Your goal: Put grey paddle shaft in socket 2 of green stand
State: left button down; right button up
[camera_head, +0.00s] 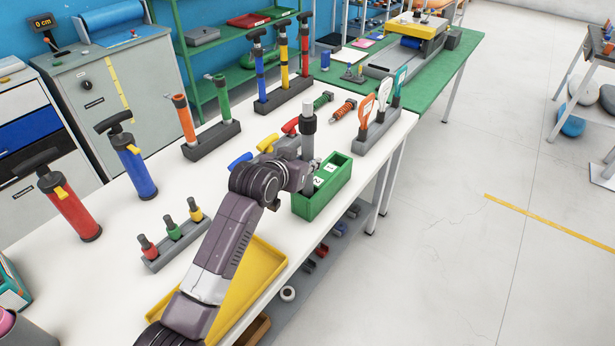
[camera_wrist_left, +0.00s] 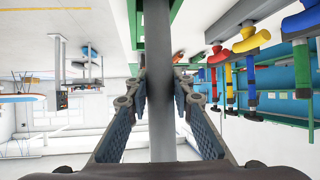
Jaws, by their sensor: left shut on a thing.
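The grey paddle shaft (camera_head: 308,146) stands about upright, with a black collar near its top. My left gripper (camera_head: 310,176) is shut around it. In the left wrist view, the shaft (camera_wrist_left: 157,35) runs between the fingers (camera_wrist_left: 160,88). The green stand (camera_head: 325,198) is a box at the table's right edge, with white labels 2 and 1 on top. The shaft is by its far left side in the head view. The shaft's lower end is hidden by my gripper, so I cannot tell whether it is in a socket. My right gripper is not in view.
A rack of paddle handles (camera_head: 375,130) stands behind the green stand. A yellow tray (camera_head: 255,275) lies under my arm.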

pick_arm(q)
jog(key=shift+f, duration=3)
jog(key=c, duration=1.7)
grip_release()
jog(key=shift+f, duration=0.15)
jog(key=shift+r+p, duration=0.25)
jog(key=shift+p, duration=0.05)
jog(key=shift+s+a+r, duration=0.2)
jog(key=shift+s+a, duration=0.1)
jog(key=shift+s, duration=0.25)
jog(key=b+v, duration=0.1)
jog(key=v, duration=0.9)
jog(key=shift+s+r, duration=0.15)
jog(key=shift+s, duration=0.15)
